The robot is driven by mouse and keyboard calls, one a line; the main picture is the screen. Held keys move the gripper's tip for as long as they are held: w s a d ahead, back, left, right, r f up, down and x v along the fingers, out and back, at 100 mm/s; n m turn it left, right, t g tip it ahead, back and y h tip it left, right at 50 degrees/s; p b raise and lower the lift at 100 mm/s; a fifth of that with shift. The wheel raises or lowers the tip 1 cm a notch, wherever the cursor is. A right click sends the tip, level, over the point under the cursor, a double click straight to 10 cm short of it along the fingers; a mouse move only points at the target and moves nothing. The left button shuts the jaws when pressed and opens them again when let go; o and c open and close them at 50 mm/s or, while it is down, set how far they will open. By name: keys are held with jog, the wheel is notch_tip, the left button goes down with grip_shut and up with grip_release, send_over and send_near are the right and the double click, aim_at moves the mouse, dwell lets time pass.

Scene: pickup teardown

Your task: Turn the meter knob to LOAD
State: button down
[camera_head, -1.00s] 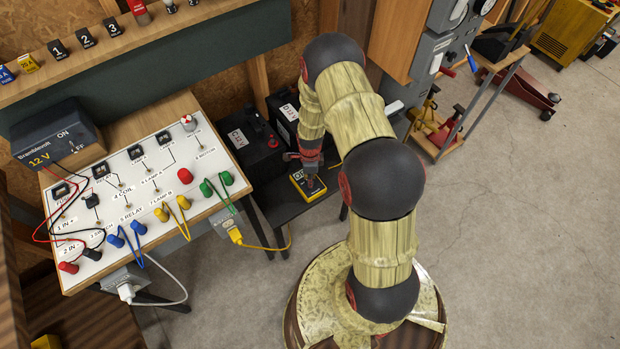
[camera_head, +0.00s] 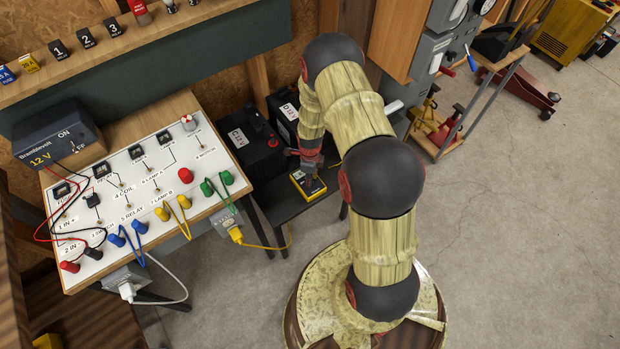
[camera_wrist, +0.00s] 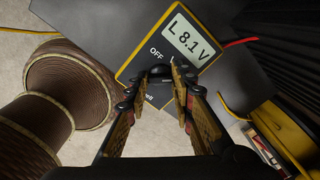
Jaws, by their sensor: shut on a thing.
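The yellow-edged meter (camera_head: 308,190) lies on the dark low shelf between the test bench and my arm. In the wrist view the meter (camera_wrist: 153,45) shows a grey display (camera_wrist: 190,38) reading "L 8.1 V", with "OFF" printed beside the knob. My gripper (camera_wrist: 162,76) is over the meter face, its two fingers shut on the dark knob (camera_wrist: 158,79). The fingers hide most of the knob, so its pointer and the other markings cannot be read. In the head view my gripper (camera_head: 308,176) covers part of the meter.
Dark batteries (camera_head: 251,140) stand behind the meter on the shelf. The test bench panel (camera_head: 140,180) with plugs and leads is at left. A yellow cable (camera_head: 268,247) hangs from the bench towards the shelf. Open floor (camera_head: 520,240) lies at right.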

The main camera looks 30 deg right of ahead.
jog(key=c, duration=1.5)
grip_release()
jog(key=shift+c, duration=0.2)
jog(key=shift+r, duration=0.1)
notch_tip(320, 180, up, 12)
